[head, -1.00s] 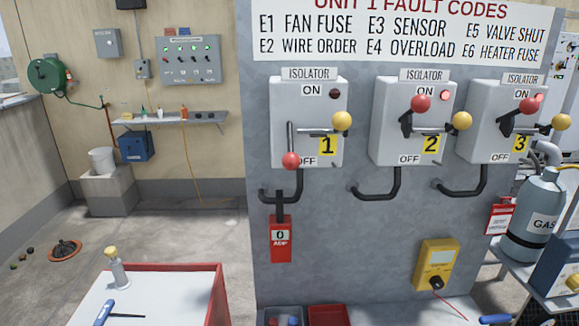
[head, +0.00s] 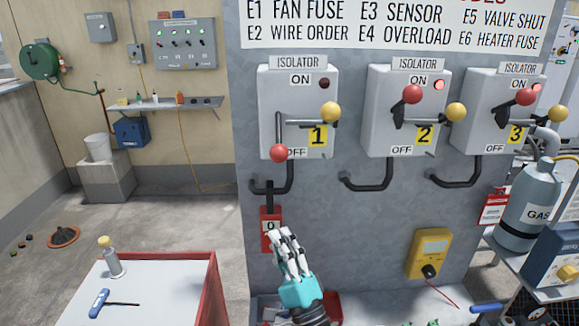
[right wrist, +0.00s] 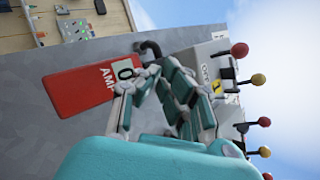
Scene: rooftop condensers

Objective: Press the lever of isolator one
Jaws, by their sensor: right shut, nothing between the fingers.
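Isolator one is the grey box (head: 262,100) at the left of the panel, with a yellow "1" label and a dark lamp. Its red-knobbed handle (head: 279,153) hangs down at OFF. Its yellow-knobbed lever (head: 330,111) sticks out to the right, roughly level. Both knobs also show in the right wrist view, red (right wrist: 239,50) and yellow (right wrist: 258,80). My right gripper (head: 284,234) is shut and empty, below isolator one and apart from it. It partly covers a red "0 AMP" tag (head: 266,216), also in the wrist view (right wrist: 80,88). My left gripper is not in view.
Isolator two (head: 378,100) and isolator three (head: 478,100) stand to the right, handles up and lamps red. A yellow meter (head: 428,250) is at lower right. A red-edged table (head: 190,285) is at lower left.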

